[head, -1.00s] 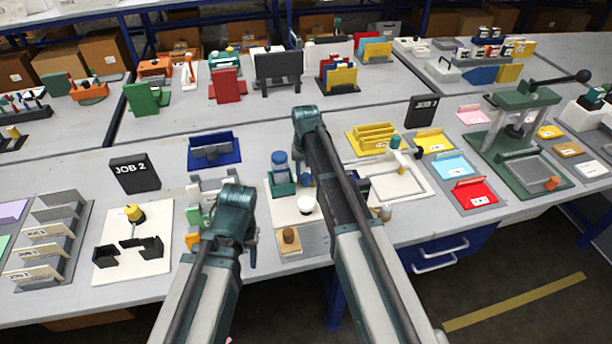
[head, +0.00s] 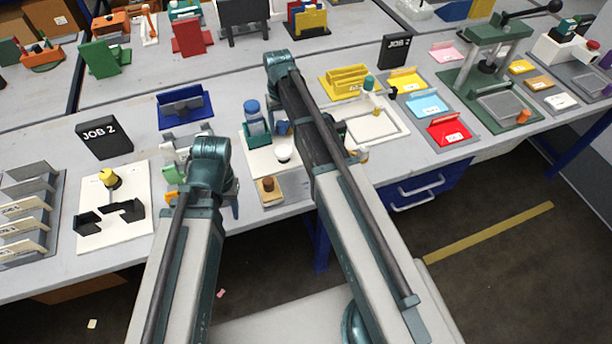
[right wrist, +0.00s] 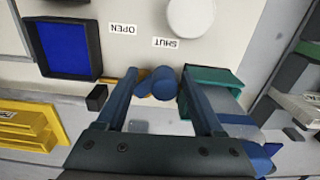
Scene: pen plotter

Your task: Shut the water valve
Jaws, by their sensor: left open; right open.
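In the right wrist view, a blue valve handle (right wrist: 160,83) with a brass-coloured part beside it sits low on a white board (right wrist: 225,45). The board carries an OPEN label (right wrist: 122,29) and a SHUT label (right wrist: 166,43), both upside down; the handle is nearer SHUT. My right gripper (right wrist: 158,85) is open, one finger on each side of the handle; I cannot tell whether they touch it. In the head view a blue piece, likely the handle (head: 283,127), shows beside my right arm, which hides that gripper. My left gripper (head: 232,207) is mostly hidden behind its wrist, near the table's front edge.
A blue bottle (head: 252,118) in a teal holder (head: 257,142) and a white round knob (head: 284,151) stand close to the handle. A black-framed blue square (right wrist: 68,48) and a yellow tray (right wrist: 28,125) lie on the other side.

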